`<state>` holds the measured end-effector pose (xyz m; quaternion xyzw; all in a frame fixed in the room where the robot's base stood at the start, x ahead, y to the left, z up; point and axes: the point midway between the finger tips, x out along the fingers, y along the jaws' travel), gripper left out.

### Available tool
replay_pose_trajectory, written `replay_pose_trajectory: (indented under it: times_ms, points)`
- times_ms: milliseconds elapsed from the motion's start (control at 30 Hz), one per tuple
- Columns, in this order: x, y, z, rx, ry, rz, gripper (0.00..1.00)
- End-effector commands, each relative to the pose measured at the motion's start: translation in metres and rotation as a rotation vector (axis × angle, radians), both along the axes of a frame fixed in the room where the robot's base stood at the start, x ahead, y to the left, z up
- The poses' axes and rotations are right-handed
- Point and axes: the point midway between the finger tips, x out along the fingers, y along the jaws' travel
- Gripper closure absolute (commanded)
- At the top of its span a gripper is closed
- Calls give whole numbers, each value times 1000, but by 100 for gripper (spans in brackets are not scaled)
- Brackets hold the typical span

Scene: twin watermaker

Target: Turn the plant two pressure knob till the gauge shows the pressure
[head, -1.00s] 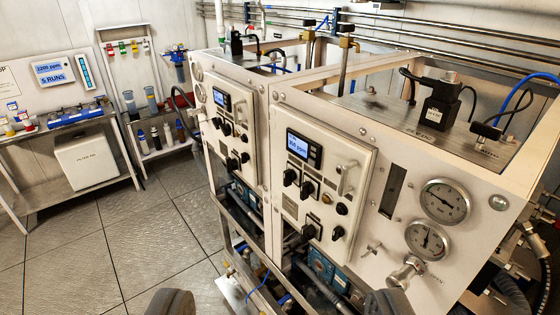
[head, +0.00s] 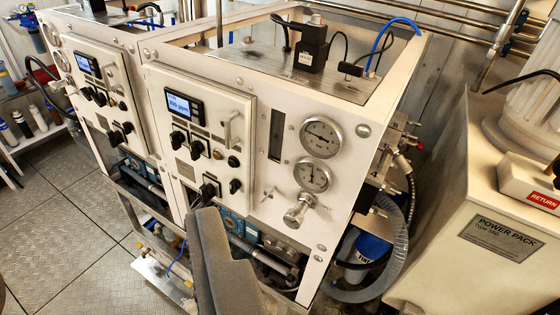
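The nearer, right-hand plant panel (head: 262,205) has two round gauges at its right end. The upper gauge (head: 321,137) has a needle pointing roughly left, and the lower gauge (head: 311,175) sits below it; their figures are too small to read. A silver pressure knob (head: 298,212) projects below the lower gauge. No plant number is readable. My gripper (head: 105,262) is low in the picture: one grey finger stands in front of the panel's lower left, and a sliver of the other shows at the left edge. The fingers are wide apart, empty, and clear of the knob.
A similar plant panel (head: 95,85) stands to the left. A control box with a lit display (head: 183,105) and black knobs is left of the gauges. A power pack (head: 480,215) stands at right, with a ribbed hose (head: 395,250) between. Open floor (head: 60,235) lies at left.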

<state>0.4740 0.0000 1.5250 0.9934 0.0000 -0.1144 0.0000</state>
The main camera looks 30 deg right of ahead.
Motion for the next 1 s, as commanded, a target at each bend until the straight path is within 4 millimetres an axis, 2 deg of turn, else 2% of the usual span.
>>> replay_pose_trajectory:
  times_ms: [367, 467, 567, 667, 800, 900, 1000]
  points:
    - [0, 0, 0, 0, 0, 1, 47]
    - [10, 8, -3, 11, -2, 13, 47]
    - [38, 28, -15, 46, -4, 42, 47]
    - [77, 54, -32, 110, -23, 65, 47]
    - [133, 78, -73, 209, -47, 37, 47]
    - [166, 81, -105, 263, -73, -31, 47]
    - [190, 72, -145, 294, -90, -132, 47]
